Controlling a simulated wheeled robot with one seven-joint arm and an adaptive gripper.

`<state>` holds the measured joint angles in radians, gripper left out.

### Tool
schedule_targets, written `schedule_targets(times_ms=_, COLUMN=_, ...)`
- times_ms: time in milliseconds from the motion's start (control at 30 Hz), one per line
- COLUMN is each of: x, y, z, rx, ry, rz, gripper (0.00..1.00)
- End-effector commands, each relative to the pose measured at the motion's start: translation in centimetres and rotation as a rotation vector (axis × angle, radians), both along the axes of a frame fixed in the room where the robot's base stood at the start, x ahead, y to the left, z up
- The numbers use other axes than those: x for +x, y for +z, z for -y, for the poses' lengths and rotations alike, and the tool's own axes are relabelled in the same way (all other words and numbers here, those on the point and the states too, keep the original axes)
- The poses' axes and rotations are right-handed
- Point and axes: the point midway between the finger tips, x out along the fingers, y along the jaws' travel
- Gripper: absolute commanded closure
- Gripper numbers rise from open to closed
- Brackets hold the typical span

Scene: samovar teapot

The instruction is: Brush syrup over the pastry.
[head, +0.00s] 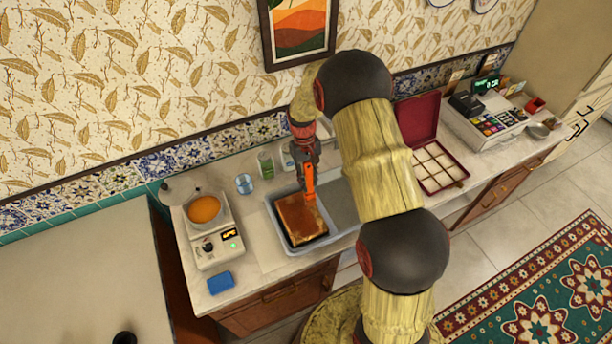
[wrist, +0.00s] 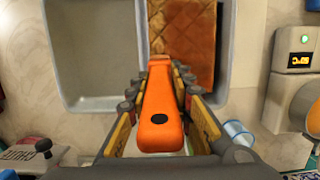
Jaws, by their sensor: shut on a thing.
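The pastry (head: 297,222) is a flat brown slab lying in a grey tray (head: 272,218). In the wrist view the pastry (wrist: 205,50) shows a quilted, uneven brown top. My gripper (head: 307,170) is shut on the orange handle of a brush (head: 309,186), held roughly upright over the pastry's far part. The handle (wrist: 160,118) fills the middle of the wrist view, between my fingers. The bristles are hidden, so I cannot tell whether they touch the pastry. The orange syrup (head: 203,208) sits in a round pan on a white hotplate (head: 214,259) to the left.
A glass (head: 244,183) and a green-labelled container (head: 265,165) stand behind the tray. A blue sponge (head: 220,283) lies near the counter's front edge. An open red box (head: 417,117) with pale compartments stands at the right. An empty tray section (wrist: 95,45) adjoins the pastry.

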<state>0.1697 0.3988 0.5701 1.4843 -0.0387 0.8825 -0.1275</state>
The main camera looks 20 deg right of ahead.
Motion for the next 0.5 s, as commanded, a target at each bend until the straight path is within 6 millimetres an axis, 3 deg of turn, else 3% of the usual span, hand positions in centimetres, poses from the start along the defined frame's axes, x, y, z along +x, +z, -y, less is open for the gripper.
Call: schedule_targets(times_ms=500, x=-3.6, y=-0.1, z=-0.1, rx=0.001, ry=0.000, rz=-0.009, gripper=1.00)
